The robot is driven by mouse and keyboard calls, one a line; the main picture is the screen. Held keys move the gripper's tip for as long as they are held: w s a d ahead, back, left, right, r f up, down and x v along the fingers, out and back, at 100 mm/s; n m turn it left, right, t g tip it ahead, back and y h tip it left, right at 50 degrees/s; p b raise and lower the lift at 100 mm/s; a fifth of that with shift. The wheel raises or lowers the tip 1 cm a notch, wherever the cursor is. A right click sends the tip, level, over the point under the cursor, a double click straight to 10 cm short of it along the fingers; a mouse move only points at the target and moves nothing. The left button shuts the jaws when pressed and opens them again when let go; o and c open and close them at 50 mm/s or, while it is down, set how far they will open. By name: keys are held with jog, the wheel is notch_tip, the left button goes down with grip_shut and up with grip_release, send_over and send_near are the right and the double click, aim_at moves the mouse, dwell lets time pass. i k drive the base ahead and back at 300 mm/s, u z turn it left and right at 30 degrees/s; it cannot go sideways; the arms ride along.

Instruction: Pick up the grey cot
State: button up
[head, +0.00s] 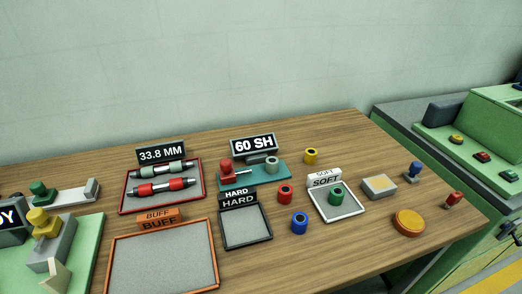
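The grey cot (272,164), a short hollow cylinder, stands upright at the right end of a teal tester base (262,181), just below the "60 SH" sign. A red knob-like part (226,170) stands at the left of that base, with a thin rod pointing toward the cot. Other cots stand apart: a yellow one (311,156), a red one (285,193), a blue one (299,223), and a green one (337,195) in the SOFT tray (349,209). My gripper is not in view.
The empty HARD tray (246,231) and BUFF tray (165,266) lie nearer on the wooden table (380,150). Two rollers lie in a red-rimmed tray (125,203). Bare wood shows behind the yellow cot.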

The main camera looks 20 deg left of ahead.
aim_at(272, 165)
jog(key=u, duration=0.45)
jog(key=k, duration=1.05)
jog(key=u, duration=0.6)
jog(key=i, duration=0.4)
jog(key=z, duration=0.25)
